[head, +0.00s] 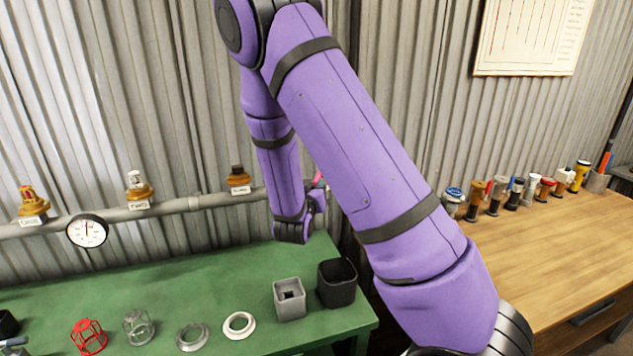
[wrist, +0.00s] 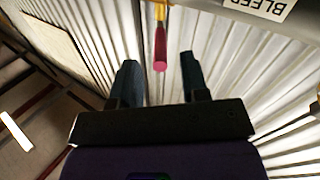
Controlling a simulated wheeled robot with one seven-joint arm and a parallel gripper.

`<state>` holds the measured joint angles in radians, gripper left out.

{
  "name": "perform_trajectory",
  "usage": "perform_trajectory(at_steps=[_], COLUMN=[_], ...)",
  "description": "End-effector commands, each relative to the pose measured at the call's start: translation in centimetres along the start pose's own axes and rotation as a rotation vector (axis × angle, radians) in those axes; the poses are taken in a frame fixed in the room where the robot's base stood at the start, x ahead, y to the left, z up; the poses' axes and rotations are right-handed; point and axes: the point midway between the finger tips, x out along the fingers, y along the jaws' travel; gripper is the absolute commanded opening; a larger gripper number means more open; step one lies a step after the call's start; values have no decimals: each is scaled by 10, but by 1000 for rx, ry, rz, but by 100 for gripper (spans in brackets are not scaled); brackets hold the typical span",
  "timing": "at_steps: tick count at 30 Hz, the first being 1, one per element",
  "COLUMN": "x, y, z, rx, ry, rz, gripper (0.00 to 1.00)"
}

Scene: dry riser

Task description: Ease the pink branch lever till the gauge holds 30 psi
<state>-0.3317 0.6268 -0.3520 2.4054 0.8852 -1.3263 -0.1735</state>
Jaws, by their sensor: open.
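The pink branch lever (wrist: 160,48) shows in the wrist view, with a pink round end and a yellow part behind it. In the head view only a small pink piece (head: 318,178) shows beside my arm; the rest is hidden. My gripper (wrist: 157,75) is open, its two dark fingers on either side of the lever's line in the wrist view. The lever appears beyond the fingers, and I cannot tell whether it touches them. The gauge (head: 87,231) is a white dial with a red needle pointing about straight up; its figures are too small to read.
A grey pipe (head: 195,203) runs along the corrugated wall with several labelled brass fittings. A BLEED label (wrist: 255,8) shows near the lever. The green bench (head: 220,275) holds a grey square holder (head: 289,298), a black bin (head: 337,283), rings and a red cage (head: 88,338).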

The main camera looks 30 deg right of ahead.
Motion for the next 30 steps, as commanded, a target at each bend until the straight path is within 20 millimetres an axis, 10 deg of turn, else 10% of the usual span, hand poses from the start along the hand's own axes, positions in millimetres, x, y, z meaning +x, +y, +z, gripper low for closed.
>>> perform_trajectory(at_steps=[20, 25, 30], x=[40, 40, 40], y=[0, 0, 0], z=[0, 0, 0], rx=[0, 0, 0], ry=[0, 0, -1], rz=[-1, -1, -1], gripper=[41, 2, 0])
